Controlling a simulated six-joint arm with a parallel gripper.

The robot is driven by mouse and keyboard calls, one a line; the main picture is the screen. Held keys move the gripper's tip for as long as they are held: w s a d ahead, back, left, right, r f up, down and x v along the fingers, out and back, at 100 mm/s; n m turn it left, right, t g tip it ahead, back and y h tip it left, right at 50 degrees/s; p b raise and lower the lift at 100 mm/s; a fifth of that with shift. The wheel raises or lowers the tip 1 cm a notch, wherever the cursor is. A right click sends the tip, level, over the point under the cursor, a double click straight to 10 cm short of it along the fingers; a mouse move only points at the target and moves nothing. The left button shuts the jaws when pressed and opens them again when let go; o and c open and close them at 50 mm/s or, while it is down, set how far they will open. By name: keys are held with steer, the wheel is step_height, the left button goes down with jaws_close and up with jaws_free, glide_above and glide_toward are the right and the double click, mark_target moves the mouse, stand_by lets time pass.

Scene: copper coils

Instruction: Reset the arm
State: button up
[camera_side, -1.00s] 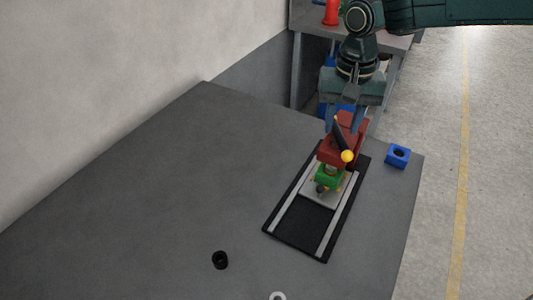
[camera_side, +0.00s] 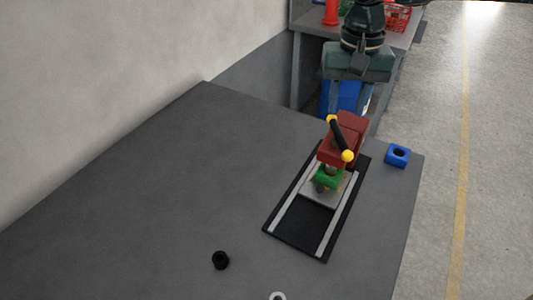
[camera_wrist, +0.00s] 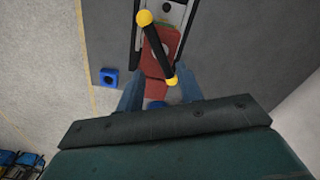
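My gripper (camera_side: 349,98) hangs above the far end of a red press-like fixture (camera_side: 349,128) in the side view. Its two fingers are spread apart with nothing between them. The fixture has a black handle with yellow ball ends (camera_side: 339,137) and stands on a black base with pale rails (camera_side: 302,225). A green block (camera_side: 329,178) sits under the red head on a light plate. In the wrist view the fingers (camera_wrist: 158,95) are apart, with the red fixture (camera_wrist: 160,50) and its handle (camera_wrist: 158,45) beyond them.
A blue block with a round hole (camera_side: 397,156) lies right of the fixture, near the table edge. A small black cylinder (camera_side: 220,260) stands on the front of the grey table (camera_side: 140,190). The table's left side is clear. A second table with a red object (camera_side: 331,12) is behind.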

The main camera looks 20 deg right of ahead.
steer(key=s+d+r+n+t, duration=0.1)
steer(key=s+d+r, duration=0.4)
steer(key=s+d, duration=0.15)
steer(key=s+d+r+n+t, duration=0.1)
steer(key=s+d+r+t, duration=0.1)
steer(key=s+d+r, duration=0.45)
steer(key=s+d+f+n+t, duration=0.1)
steer(key=s+d+f, duration=0.1)
steer(key=s+d, duration=0.3)
steer(key=s+d+f+t, duration=0.1)
steer(key=s+d+f, duration=0.2)
steer(key=s, duration=0.7)
steer(key=shift+s+d+f+n+t, duration=0.3)
steer(key=shift+d+f+n, duration=0.1)
steer(key=shift+d, duration=0.6)
steer(key=shift+w+r, duration=0.1)
steer(key=shift+w, duration=0.05)
